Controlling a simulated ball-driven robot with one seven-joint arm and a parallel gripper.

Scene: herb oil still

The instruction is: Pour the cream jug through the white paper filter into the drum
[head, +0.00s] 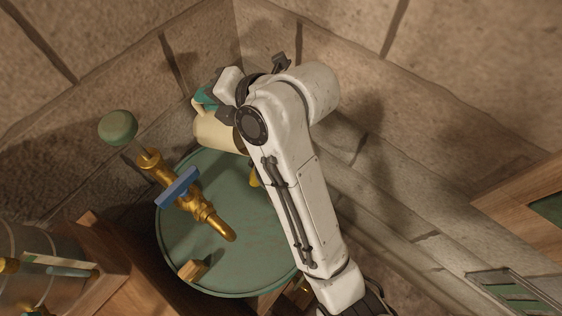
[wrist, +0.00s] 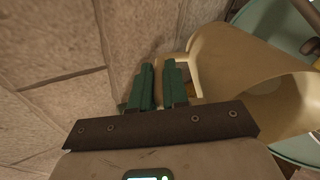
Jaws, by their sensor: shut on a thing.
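The cream jug (head: 217,133) is at the back edge of the green drum (head: 215,255), partly behind my arm. It looks tilted, but I cannot tell how far. In the wrist view the jug (wrist: 235,62) fills the upper right, its wide mouth facing right. My gripper (head: 207,98) is shut on the jug's handle side; its green fingers also show in the wrist view (wrist: 160,85). The drum's rim shows at the right of the wrist view. I cannot make out the white paper filter. No stream of liquid is visible.
A brass tap (head: 213,222) with a blue lever (head: 178,188) and a green knob (head: 118,127) reaches over the drum. A small wooden block (head: 193,270) is at its front rim. Stone walls stand close behind; wooden furniture (head: 95,265) is at lower left.

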